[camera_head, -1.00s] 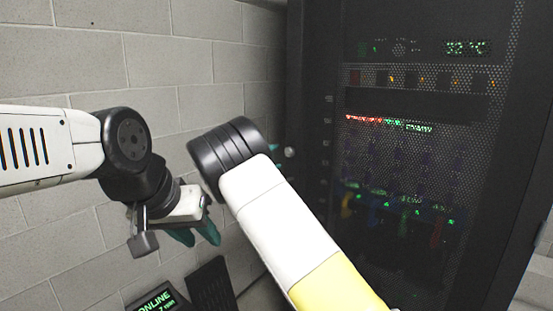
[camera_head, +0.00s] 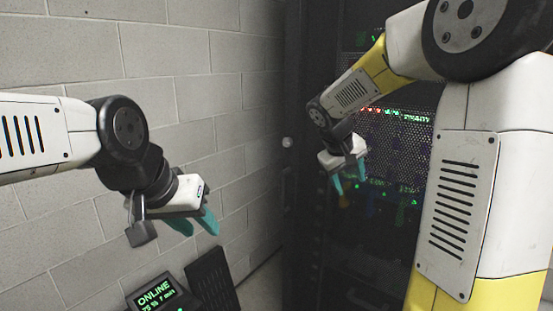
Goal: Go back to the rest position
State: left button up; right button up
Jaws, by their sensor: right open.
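My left gripper (camera_head: 197,224) is at the left of the head view, in front of the block wall. Its two teal fingers point down and stand a little apart, with nothing seen between them. My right gripper (camera_head: 350,186) is right of the middle, in front of the dark server rack (camera_head: 400,235). Its teal fingers point down and are spread apart, with nothing seen between them. My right arm covers much of the rack's right side.
A small console with a green ONLINE screen (camera_head: 155,294) stands at the bottom left, below my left gripper. A dark slatted panel (camera_head: 211,280) is beside it. The grey block wall (camera_head: 180,90) is behind, and red and green lights show on the rack.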

jog(key=s+a+r+m+y, duration=0.1)
jog(key=s+a+y, duration=0.1)
jog(key=s, duration=1)
jog(key=s+a+r+m+t+y, duration=0.1)
jog(key=s+a+m+y, duration=0.1)
jog(key=s, duration=1)
jog(key=shift+a+r+t+y, duration=0.3)
jog(key=shift+a+y, duration=0.4)
jog(key=shift+y, duration=0.5)
